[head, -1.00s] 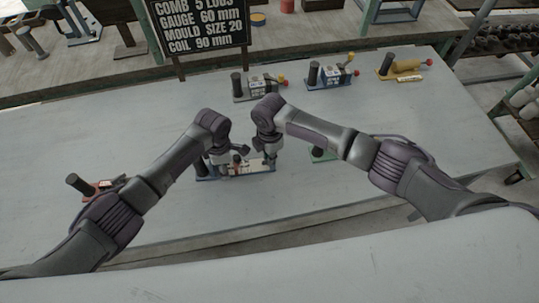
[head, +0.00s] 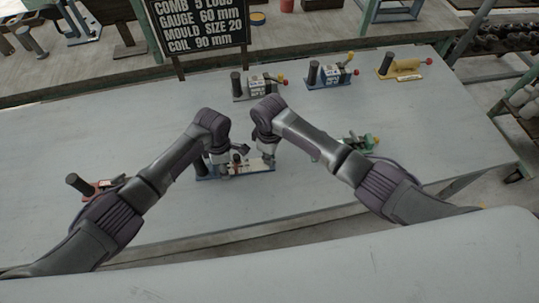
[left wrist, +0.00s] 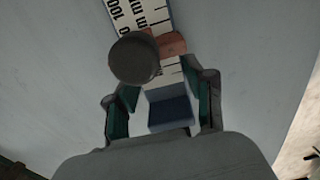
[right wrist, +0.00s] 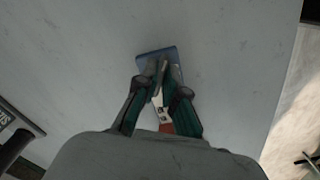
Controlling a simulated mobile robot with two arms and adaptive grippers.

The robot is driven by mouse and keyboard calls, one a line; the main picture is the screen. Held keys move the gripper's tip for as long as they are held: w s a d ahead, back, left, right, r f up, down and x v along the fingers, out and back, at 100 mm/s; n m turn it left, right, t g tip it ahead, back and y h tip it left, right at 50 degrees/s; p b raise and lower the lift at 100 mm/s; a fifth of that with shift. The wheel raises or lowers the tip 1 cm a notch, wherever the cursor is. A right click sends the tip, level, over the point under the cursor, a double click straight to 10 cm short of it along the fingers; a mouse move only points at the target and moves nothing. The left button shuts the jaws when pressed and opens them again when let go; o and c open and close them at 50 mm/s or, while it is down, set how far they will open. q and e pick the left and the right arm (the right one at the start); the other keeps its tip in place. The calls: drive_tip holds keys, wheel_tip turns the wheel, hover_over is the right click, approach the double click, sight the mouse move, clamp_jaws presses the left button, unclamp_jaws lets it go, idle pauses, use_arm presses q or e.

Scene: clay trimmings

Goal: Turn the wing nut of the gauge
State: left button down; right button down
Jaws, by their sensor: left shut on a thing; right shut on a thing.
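The gauge (head: 259,165) lies on the grey table, with a blue base, a white scale and a dark upright post. In the left wrist view its scale (left wrist: 128,12), orange slider (left wrist: 172,44) and round dark post top (left wrist: 135,60) show. My left gripper (head: 240,152) is shut on the gauge, with a finger on each side of it in the left wrist view (left wrist: 161,95). My right gripper (head: 268,158) is over the gauge's right part. Its fingertips (right wrist: 160,70) are close together on a small part, apparently the wing nut, which they mostly hide.
A green tool (head: 357,145) lies to the right. A grey tool (head: 258,88), a blue tool (head: 330,74) and a yellow tool (head: 405,67) stand along the back. A black sign (head: 200,25) is behind them.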

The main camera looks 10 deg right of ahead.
drive_tip(key=m, duration=0.5)
drive_tip(key=shift+a, duration=0.1)
drive_tip(key=shift+m, duration=1.7)
drive_tip(key=c, duration=1.3)
unclamp_jaws()
drive_tip(key=shift+o, duration=0.2)
wheel_tip(320, 180, up, 12)
